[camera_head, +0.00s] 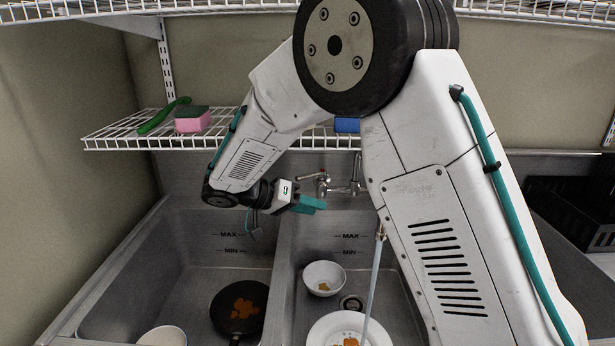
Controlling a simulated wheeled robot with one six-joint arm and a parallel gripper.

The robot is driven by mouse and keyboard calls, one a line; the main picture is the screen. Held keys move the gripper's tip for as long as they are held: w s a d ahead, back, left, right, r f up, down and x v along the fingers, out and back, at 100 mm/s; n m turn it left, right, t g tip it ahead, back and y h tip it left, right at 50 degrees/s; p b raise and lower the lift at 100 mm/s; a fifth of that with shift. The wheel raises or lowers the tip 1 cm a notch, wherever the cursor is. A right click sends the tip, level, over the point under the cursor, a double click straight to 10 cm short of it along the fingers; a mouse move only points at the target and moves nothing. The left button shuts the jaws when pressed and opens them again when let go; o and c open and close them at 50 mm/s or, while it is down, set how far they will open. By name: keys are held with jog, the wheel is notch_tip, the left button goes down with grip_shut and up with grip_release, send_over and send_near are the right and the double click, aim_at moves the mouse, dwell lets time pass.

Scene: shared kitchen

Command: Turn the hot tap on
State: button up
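The chrome tap (354,187) is mounted on the wall behind the right basin. Its left lever (312,177) shows; my arm hides the tap's right side and much of its spout. The spout's end (381,233) shows beside my arm. A thin pale strip, seemingly running water, drops from it toward the plate. No hot or cold marking can be made out. My gripper (314,204), with teal fingers, is just below and in front of the left lever in the picture. I cannot tell whether it touches the lever or how far its fingers are apart.
A pan (239,306) and a bowl (163,337) lie in the left basin. A small bowl (324,278) and a plate (322,333) are in the right one. A wire shelf (110,137) with sponges (193,120) hangs above. A black crate (575,215) stands right.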

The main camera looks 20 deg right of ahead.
aim_at(319, 171)
jog(key=w+a+n+t+h, duration=0.25)
jog(key=w+t, duration=0.45)
jog(key=w, duration=0.5)
jog(key=shift+m+h, duration=0.25)
jog(key=shift+h, duration=0.2)
jog(key=x, duration=0.3)
jog(key=w+x, duration=0.1)
jog(key=x, duration=0.3)
jog(key=shift+w+d, duration=0.2)
jog(key=shift+d, duration=0.2)
jog(key=shift+c, duration=0.3)
grip_shut()
jog(key=shift+a, duration=0.1)
